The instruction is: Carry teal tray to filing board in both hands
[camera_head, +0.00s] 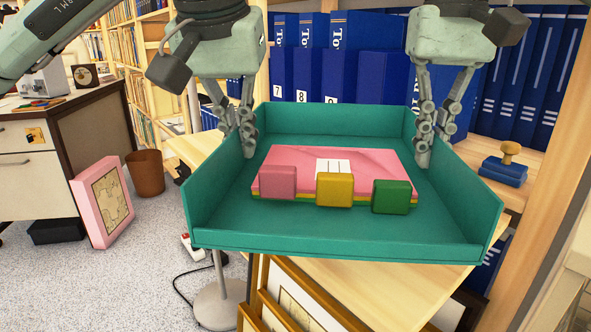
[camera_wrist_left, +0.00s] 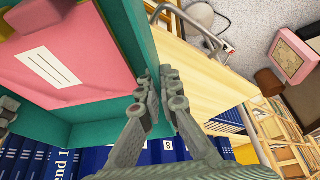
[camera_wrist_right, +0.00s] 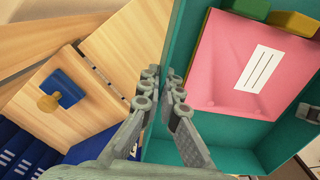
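The teal tray (camera_head: 340,238) is in the middle of the head view, level, in front of the blue binders. My left gripper (camera_head: 247,143) is shut on its left wall; the left wrist view shows the fingers (camera_wrist_left: 167,100) on either side of that wall. My right gripper (camera_head: 433,135) is shut on the right wall, also seen between the fingers in the right wrist view (camera_wrist_right: 160,98). In the tray lies a pink folder (camera_head: 290,160) with a white label on a stack. A pink block (camera_head: 278,182), yellow block (camera_head: 334,189) and green block (camera_head: 391,197) sit along its front edge.
A pale wooden surface (camera_head: 350,285) lies below the tray; the gap cannot be judged. A blue stamp (camera_head: 504,170) stands on wood at the right. Blue binders (camera_head: 295,60) stand behind. A pink framed print (camera_head: 103,202) and brown bin (camera_head: 146,173) are at the left.

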